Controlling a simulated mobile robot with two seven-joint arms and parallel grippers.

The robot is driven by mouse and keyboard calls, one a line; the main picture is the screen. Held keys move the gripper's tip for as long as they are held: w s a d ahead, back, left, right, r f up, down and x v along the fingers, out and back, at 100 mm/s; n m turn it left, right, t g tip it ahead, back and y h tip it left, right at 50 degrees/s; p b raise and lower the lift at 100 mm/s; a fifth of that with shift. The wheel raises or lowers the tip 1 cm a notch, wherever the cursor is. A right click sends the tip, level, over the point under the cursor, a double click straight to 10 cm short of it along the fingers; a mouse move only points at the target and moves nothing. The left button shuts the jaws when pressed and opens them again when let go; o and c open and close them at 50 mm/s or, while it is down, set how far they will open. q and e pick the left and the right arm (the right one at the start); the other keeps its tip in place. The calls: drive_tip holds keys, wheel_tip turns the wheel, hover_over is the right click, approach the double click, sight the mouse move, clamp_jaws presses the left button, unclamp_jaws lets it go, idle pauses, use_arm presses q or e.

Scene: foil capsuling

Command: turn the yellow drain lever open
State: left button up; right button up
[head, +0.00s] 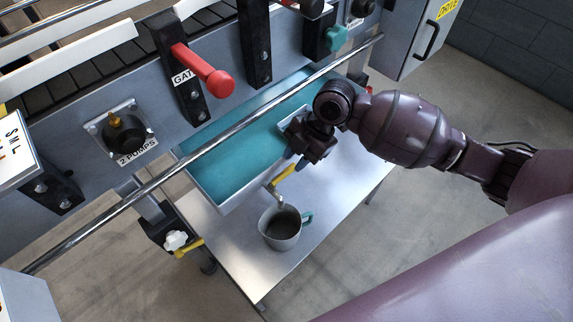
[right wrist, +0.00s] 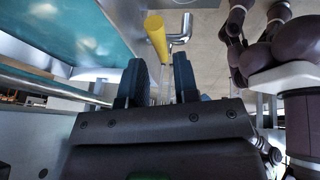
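The yellow drain lever (head: 284,174) is on a metal drain pipe at the near corner of the teal-lined tray (head: 217,205). The pipe's outlet is over a grey mug (head: 283,235) with a teal handle. My right gripper (head: 296,161) is just above the lever's upper end in the head view. In the right wrist view the gripper (right wrist: 160,78) is open, with a gap between its two dark blue fingers. The yellow lever (right wrist: 156,38) shows beyond the fingertips, its end in line with the gap; contact cannot be told. My left gripper is not in view.
A chrome rail (head: 185,153) runs diagonally above the tray. A red-handled gate lever (head: 215,80) and a teal knob (head: 335,38) stick out from the machine panel. The mug stands on a metal table (head: 325,205) with bare room to its right.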

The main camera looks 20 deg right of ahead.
sight(287, 171)
drive_tip(key=shift+b+x, duration=0.45)
drive_tip(key=shift+x, duration=1.6)
clamp_jaws()
